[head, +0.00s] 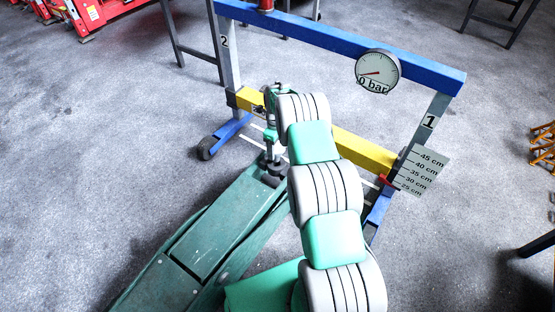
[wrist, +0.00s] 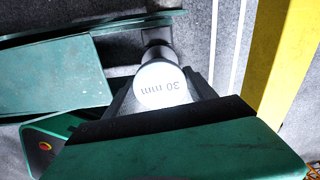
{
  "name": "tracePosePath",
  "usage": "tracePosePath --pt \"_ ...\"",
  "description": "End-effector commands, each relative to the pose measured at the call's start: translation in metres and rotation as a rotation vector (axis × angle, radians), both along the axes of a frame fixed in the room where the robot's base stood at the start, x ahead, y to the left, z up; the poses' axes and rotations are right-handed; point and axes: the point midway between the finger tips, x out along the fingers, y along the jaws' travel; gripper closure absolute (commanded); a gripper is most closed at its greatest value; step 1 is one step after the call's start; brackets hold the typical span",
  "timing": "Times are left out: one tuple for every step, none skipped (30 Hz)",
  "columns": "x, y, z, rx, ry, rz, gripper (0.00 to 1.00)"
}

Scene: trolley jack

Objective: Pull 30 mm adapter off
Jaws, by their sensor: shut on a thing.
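The 30 mm adapter (wrist: 163,84) shows in the wrist view as a round pale top marked "30 mm" with a short grey stem beyond it. My gripper (wrist: 165,95) is shut on it, with a dark finger on either side. The green trolley jack (head: 205,238) lies in the lower left of the head view. Its dark saddle (head: 273,171) is at the far end, just below my gripper. The jack also fills the upper left of the wrist view (wrist: 55,78). Whether the stem still sits in the saddle, I cannot tell.
A yellow beam (head: 362,149) of the press frame runs behind the saddle. A blue top beam (head: 320,32) carries a gauge (head: 377,71) reading 0 bar. A height scale (head: 421,170) hangs at the right post.

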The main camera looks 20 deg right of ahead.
Motion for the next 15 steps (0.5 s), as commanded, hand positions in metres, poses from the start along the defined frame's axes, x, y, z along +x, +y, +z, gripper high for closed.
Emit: tracePosePath --pt "0.002 0.000 0.005 -0.001 -0.005 0.000 0.84" --pt "0.002 0.000 0.007 -0.001 -0.006 0.000 0.84" --pt "0.002 -0.001 0.010 -0.001 -0.006 0.000 0.84" --pt "0.003 -0.001 0.013 -0.001 -0.006 0.000 0.84" --pt "0.003 -0.001 0.016 -0.001 -0.006 0.000 0.84" --pt "0.003 -0.001 0.019 -0.001 -0.006 0.000 0.84" --pt "0.002 -0.001 0.022 -0.001 -0.006 0.000 0.84" --pt "0.002 -0.001 0.024 -0.001 -0.006 0.000 0.84" --pt "0.002 0.000 0.027 -0.001 -0.006 0.000 0.84" --pt "0.002 0.000 0.029 -0.001 -0.005 0.000 0.84" --pt "0.002 0.000 0.032 -0.001 -0.005 0.000 0.84" --pt "0.002 0.000 0.035 -0.001 -0.006 0.000 0.84" --pt "0.002 0.000 0.038 -0.001 -0.006 0.000 0.84" --pt "0.002 -0.001 0.040 -0.001 -0.006 0.000 0.84" --pt "0.002 0.000 0.044 -0.001 -0.006 0.000 0.84"
